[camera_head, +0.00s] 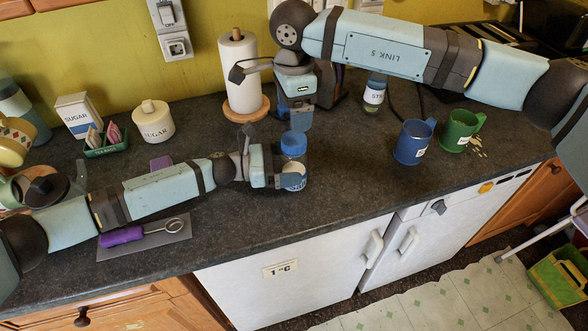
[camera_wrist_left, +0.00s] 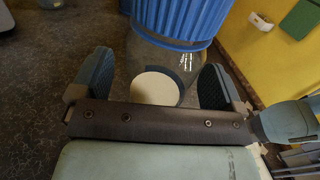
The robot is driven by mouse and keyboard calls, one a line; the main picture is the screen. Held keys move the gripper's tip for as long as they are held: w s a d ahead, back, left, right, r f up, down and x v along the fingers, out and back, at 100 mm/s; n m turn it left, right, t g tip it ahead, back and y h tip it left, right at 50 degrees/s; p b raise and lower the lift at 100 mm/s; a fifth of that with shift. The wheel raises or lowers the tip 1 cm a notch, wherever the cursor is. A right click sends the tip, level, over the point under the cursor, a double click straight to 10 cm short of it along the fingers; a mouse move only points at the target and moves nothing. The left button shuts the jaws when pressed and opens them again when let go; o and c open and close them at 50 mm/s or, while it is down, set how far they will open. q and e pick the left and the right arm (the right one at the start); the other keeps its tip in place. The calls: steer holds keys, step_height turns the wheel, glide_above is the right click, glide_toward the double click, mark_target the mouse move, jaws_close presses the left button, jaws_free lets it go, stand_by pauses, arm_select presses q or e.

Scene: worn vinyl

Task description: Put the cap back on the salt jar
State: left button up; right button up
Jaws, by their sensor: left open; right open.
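The clear salt jar (camera_head: 294,168) stands on the dark counter; the left wrist view shows its glass (camera_wrist_left: 150,55) and a pale round patch. The blue ribbed cap (camera_head: 294,143) sits at the jar's top and also fills the top of the left wrist view (camera_wrist_left: 175,15). I cannot tell whether it is fully tightened. My left gripper (camera_head: 286,176) is open, with its fingers (camera_wrist_left: 157,75) on either side of the jar; contact is unclear. My right gripper (camera_head: 299,124) points down just above the cap, open, its fingertips partly hard to make out.
A paper towel roll (camera_head: 239,75) stands behind on the left. A blue mug (camera_head: 414,142) and green mug (camera_head: 460,130) stand to the right. A sugar jar (camera_head: 153,122) and a purple-handled tool (camera_head: 125,236) are on the left.

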mark_target(294, 138)
arm_select(q)
steer(key=shift+d, duration=0.5)
steer(key=c, duration=1.7)
jaws_close()
arm_select(e)
steer(key=n, duration=0.6)
steer(key=shift+n, duration=0.4)
steer(key=n, duration=0.6)
steer(key=shift+n, duration=0.4)
steer(key=shift+f, duration=4)
steer(key=shift+c, duration=0.2)
